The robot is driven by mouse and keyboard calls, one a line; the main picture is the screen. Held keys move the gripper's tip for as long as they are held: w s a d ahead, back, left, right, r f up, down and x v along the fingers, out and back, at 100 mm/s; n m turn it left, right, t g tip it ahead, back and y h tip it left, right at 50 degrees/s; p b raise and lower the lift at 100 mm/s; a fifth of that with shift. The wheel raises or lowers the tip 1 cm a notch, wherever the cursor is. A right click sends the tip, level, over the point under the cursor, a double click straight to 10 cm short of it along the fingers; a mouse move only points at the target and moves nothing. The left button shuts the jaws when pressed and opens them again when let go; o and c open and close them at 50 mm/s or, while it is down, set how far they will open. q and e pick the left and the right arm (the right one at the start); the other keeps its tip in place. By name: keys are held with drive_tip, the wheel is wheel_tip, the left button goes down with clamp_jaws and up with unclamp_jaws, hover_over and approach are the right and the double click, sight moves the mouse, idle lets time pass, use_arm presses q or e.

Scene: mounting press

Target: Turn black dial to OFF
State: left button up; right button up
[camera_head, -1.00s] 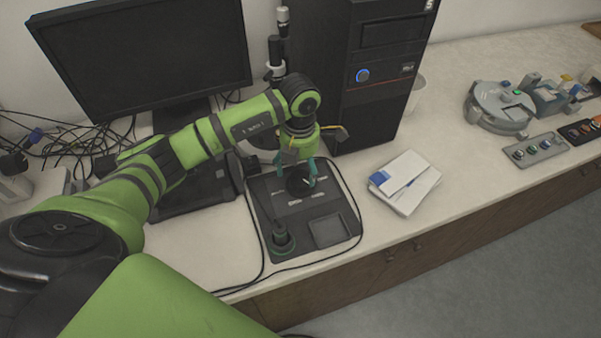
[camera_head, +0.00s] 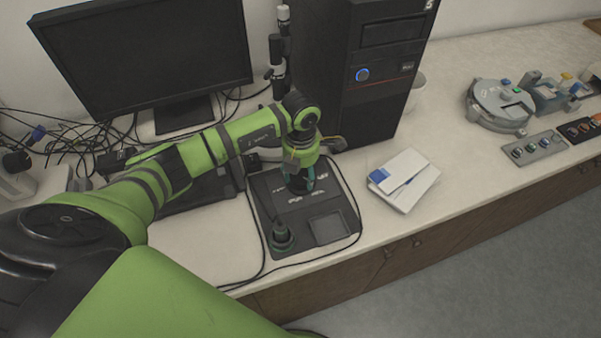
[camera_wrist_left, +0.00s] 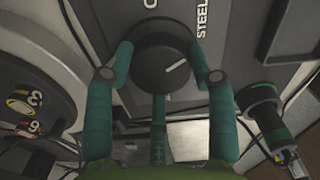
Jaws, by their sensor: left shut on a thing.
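The black dial (camera_wrist_left: 162,62) is a round knob with a white pointer line, set on a dark control panel (camera_head: 283,206). In the left wrist view its pointer slants up to the right; a letter "O" and the word "STEEL" show partly beside it. My left gripper (camera_wrist_left: 164,70) has its teal fingers around the dial, touching its sides. In the head view my left gripper (camera_head: 300,184) is over the upper part of the panel and hides most of the dial. My right gripper is in neither view.
The panel also has a green-ringed black post (camera_head: 282,238) and a square recess (camera_head: 326,228). A monitor (camera_head: 150,60) and a PC tower (camera_head: 360,75) stand behind. White booklets (camera_head: 405,180) lie right of the panel. Cables run along its left side.

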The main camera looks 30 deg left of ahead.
use_arm(q)
drive_tip(key=shift+s+f, duration=0.2)
drive_tip(key=n, duration=0.2)
drive_tip(key=shift+s+f+n+b, duration=0.1)
drive_tip(key=shift+n+b, duration=0.2)
drive_tip(key=shift+b, duration=0.05)
drive_tip(key=n, duration=0.3)
drive_tip(key=shift+n, duration=0.3)
drive_tip(key=n, duration=0.5)
drive_tip(key=shift+d+n+b, duration=0.15)
drive_tip(key=shift+n+b, duration=0.15)
drive_tip(key=shift+b, duration=0.1)
drive_tip(key=o, duration=1.2)
drive_tip(key=shift+c, duration=0.2)
drive_tip(key=shift+r, duration=0.25)
